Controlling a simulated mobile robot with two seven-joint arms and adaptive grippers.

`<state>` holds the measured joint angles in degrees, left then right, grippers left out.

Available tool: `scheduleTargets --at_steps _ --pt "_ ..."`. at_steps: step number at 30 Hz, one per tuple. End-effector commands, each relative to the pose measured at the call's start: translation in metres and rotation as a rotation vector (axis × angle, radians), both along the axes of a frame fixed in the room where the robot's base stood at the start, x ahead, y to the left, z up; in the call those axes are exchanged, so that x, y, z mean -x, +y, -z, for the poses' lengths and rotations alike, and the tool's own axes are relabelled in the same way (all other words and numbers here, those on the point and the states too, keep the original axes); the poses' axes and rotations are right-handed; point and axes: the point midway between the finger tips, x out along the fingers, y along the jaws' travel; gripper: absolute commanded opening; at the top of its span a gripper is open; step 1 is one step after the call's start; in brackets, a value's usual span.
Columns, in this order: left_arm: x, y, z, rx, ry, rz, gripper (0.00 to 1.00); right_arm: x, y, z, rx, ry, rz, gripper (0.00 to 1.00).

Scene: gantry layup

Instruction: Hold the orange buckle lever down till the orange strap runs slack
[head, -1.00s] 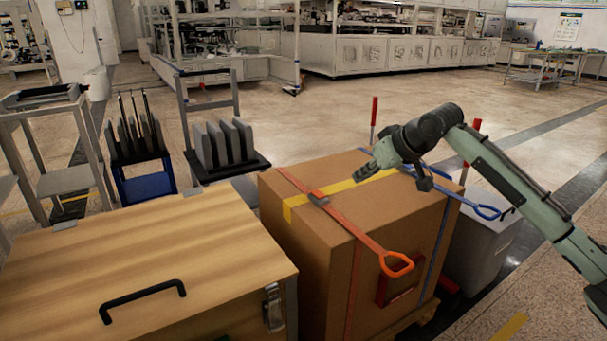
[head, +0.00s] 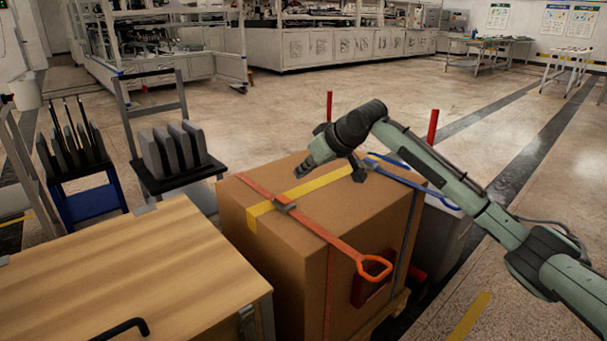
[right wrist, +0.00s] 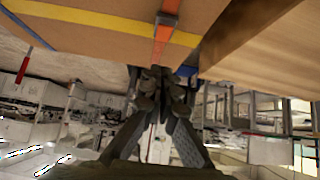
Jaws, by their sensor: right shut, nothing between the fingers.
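The orange strap (head: 319,233) lies flat and straight across the top of a cardboard box (head: 285,270) and continues down its front face. A small grey buckle (head: 285,207) sits on it near the yellow tape. An orange loop-shaped handle (head: 375,267) sticks out at the front edge. I cannot tell which part is the lever. My right gripper (head: 304,171) is shut and empty, above the box top behind the buckle, apparently apart from it. In the right wrist view, the shut fingers (right wrist: 163,76) point toward the orange strap (right wrist: 163,42). My left gripper is out of view.
A blue strap (head: 405,178) and yellow tape (head: 300,189) also cross the box. A wooden-topped case (head: 140,265) stands close at left. Racks of grey plates (head: 175,150) stand behind it. Red posts (head: 432,127) rise behind the box. Open floor lies at right.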

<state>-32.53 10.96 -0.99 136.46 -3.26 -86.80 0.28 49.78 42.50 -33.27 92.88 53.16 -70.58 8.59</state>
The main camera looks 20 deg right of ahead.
Motion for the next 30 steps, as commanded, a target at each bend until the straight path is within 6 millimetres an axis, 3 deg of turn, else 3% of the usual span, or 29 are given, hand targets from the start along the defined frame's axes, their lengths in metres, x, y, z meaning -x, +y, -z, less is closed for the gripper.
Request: scheduleTargets --at_steps 10,18,30 --pt "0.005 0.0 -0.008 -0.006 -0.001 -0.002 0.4 -0.05 0.019 0.053 0.0 0.001 0.0 0.0" --pt "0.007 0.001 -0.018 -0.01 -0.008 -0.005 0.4 -0.047 0.017 0.087 0.002 0.0 0.0 0.0" --pt "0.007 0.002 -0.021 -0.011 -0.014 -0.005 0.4 -0.047 0.017 0.091 0.001 -0.001 0.0 0.0"
